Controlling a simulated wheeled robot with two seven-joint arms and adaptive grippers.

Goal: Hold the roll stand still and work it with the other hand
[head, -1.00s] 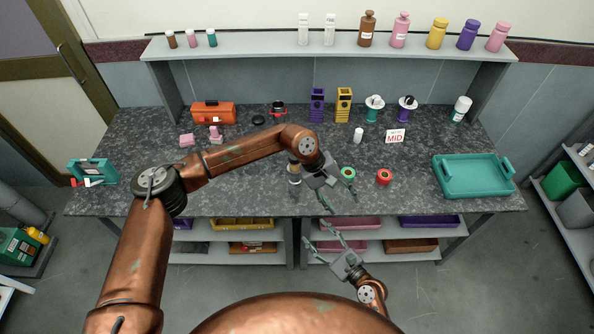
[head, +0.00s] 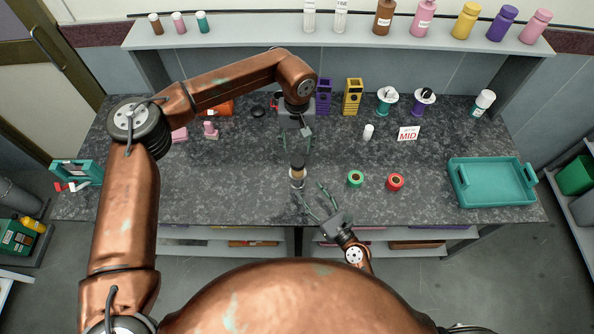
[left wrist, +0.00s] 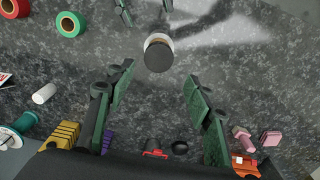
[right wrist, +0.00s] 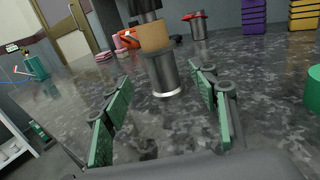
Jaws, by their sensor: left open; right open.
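The roll stand (head: 297,178) is upright on the dark speckled table near its front edge, with a silver base, a tan band and a dark top. It also shows in the left wrist view (left wrist: 158,55) and in the right wrist view (right wrist: 163,70). My left gripper (head: 297,146) is open and empty, behind the stand and apart from it. My right gripper (head: 312,191) is open and empty at the table's front edge, just right of and in front of the stand. In the right wrist view the stand is beyond the gap between the open fingers.
A green roll (head: 355,179) and a red roll (head: 395,182) lie right of the stand. A teal tray (head: 459,190) is at the right. A small white bottle (head: 368,131) and a MID sign (head: 408,134) stand behind.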

